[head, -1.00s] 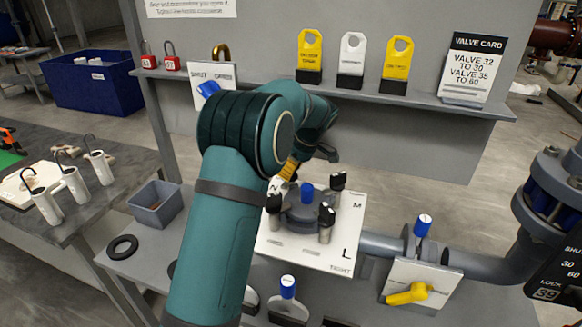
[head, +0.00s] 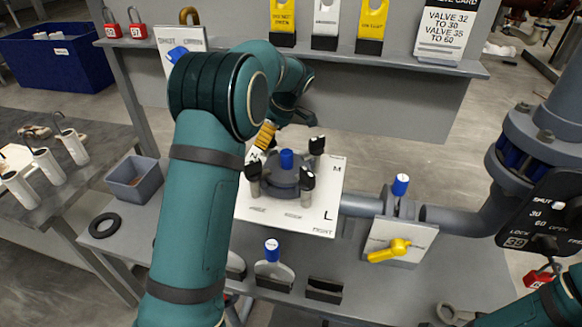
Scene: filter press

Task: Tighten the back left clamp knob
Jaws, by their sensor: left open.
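The round grey clamped housing (head: 284,181) with a blue knob (head: 287,159) on top stands on a white plate (head: 319,214). Black-topped clamp knobs show at the front left (head: 253,171), front right (head: 307,177) and back right (head: 317,146). The back left clamp knob is not clearly visible; my left arm and gripper cover that corner. My left gripper (head: 286,122) is open over the back of the housing, with a dark finger showing. A yellow ribbed piece (head: 265,136) is beside it; whether they touch is unclear. My right arm enters at lower right; its gripper is out of frame.
A shelf with yellow and white tags (head: 325,20) and a valve card (head: 447,28) is behind. A pipe with a yellow-handled valve (head: 391,250) runs right. A grey bin (head: 134,178) and black ring (head: 105,225) lie left. Blue-topped (head: 272,250) and black holders stand in front.

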